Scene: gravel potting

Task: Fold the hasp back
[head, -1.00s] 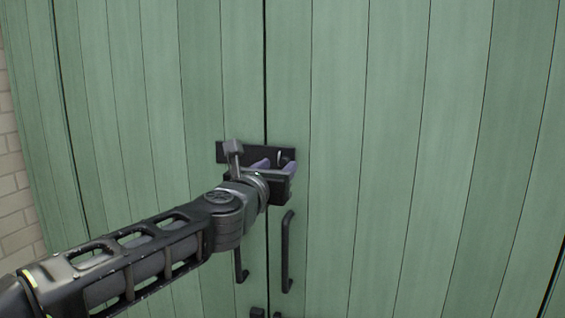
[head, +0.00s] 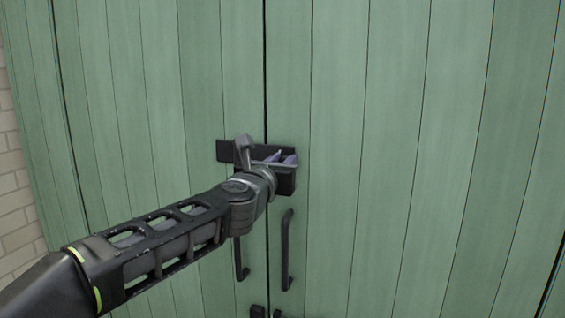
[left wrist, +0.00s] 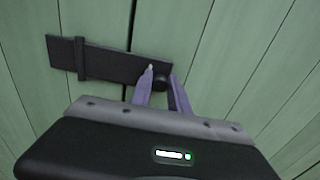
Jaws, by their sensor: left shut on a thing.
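The hasp (head: 226,151) is a dark flat strap lying across the gap between two green doors, hinged on the left door. In the left wrist view the strap (left wrist: 110,62) looks flat against the doors, with a rounded dark piece at its right end. My left gripper (head: 284,160) is at that right end. Its two purple fingers (left wrist: 162,76) are shut on the end of the hasp, one on each side. The gripper body hides the strap's lower part in the head view. My right gripper is in neither view.
Two dark vertical pull handles hang below the hasp, the left one (head: 240,262) partly behind my arm and the right one (head: 287,250) in full view. A pale brick wall (head: 15,200) stands at the far left.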

